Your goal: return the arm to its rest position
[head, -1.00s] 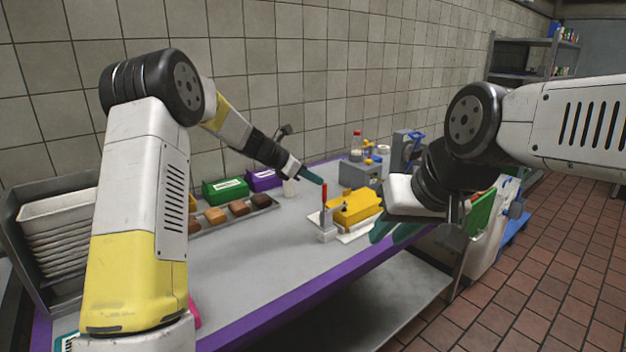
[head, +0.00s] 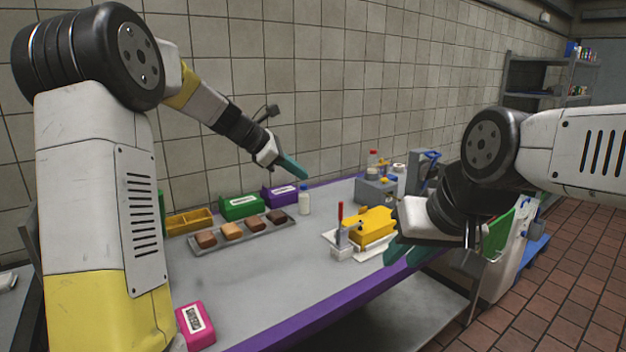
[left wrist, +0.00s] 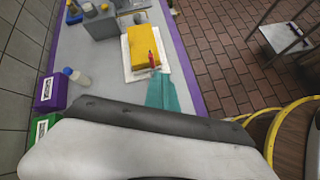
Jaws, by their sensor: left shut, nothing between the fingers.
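My left arm (head: 96,190) reaches over the table from the left, elbow high. Its gripper (head: 292,166) has teal fingers and is shut and empty, raised above the table near the back wall.
The grey table (head: 250,290) holds a tray (head: 238,238) of brown pieces, a green box (head: 241,207), a purple box (head: 280,195), a white bottle (head: 304,202), a yellow block (head: 371,226), a red-handled tool (head: 341,230) and a pink box (head: 196,326). Its front middle is clear.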

